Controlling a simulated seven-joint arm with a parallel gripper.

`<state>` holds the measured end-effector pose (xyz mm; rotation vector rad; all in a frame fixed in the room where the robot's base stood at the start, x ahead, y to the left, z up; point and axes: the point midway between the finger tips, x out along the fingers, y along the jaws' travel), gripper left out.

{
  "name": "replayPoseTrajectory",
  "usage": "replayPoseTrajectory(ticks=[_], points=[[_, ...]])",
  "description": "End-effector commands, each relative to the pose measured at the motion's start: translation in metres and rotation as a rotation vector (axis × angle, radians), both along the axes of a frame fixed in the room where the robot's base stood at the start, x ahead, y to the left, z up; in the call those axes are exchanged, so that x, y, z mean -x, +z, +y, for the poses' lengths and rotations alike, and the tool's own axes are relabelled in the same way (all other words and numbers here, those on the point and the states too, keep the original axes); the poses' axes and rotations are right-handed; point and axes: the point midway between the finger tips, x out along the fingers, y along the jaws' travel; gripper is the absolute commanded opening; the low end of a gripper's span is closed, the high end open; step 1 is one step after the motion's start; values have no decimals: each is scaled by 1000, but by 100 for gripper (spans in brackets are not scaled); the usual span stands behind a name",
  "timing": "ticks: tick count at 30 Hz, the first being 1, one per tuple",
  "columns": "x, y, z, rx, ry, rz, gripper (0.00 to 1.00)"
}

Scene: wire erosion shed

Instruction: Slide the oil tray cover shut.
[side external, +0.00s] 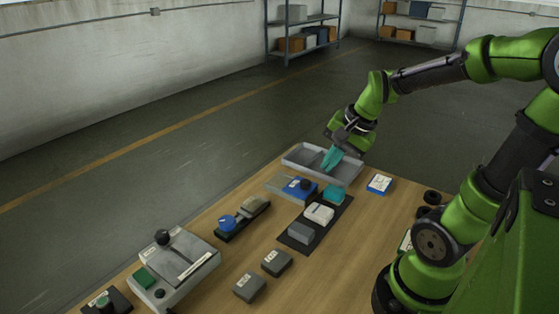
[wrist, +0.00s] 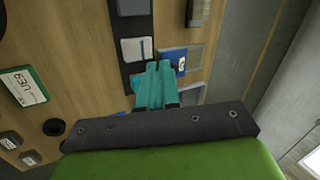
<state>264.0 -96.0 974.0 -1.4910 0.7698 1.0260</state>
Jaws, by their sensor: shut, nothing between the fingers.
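A shallow grey tray (side external: 300,160) with a divider lies at the table's far edge. In front of it, a blue piece (side external: 308,191) with a dark knob sits at the right end of a pale grey base (side external: 283,185). It looks like the sliding cover, but no readable name confirms this. The blue piece (wrist: 172,57) also shows in the wrist view, partly behind the fingers. My gripper (side external: 328,167) is shut and empty, its teal fingers pointing down over the grey tray, apart from the blue piece. The wrist view shows the fingers (wrist: 155,75) together.
A black mat (side external: 293,246) bears a teal block (side external: 335,195), a white block (side external: 319,213) and a grey block (side external: 301,233). A blue-edged card (side external: 379,184) lies to the right. A blue-knobbed strip (side external: 230,233) and a grey machine (side external: 185,262) stand left. Bare wood lies right of the mat.

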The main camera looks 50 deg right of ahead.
Motion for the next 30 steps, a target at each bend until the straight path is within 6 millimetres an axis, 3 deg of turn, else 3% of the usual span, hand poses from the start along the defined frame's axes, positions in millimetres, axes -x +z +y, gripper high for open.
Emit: replayPoseTrajectory(ticks=[1,6,9,12,20,30], points=[[2,-13,-25,-95,-225,47,0],[10,-40,-82,-361,-889,128,0],[11,-46,-98,-474,-1170,143,0],[8,-44,-103,-551,-1341,138,0],[4,-48,-101,-616,-1480,143,0],[-19,-108,-97,-614,-1478,149,0]])
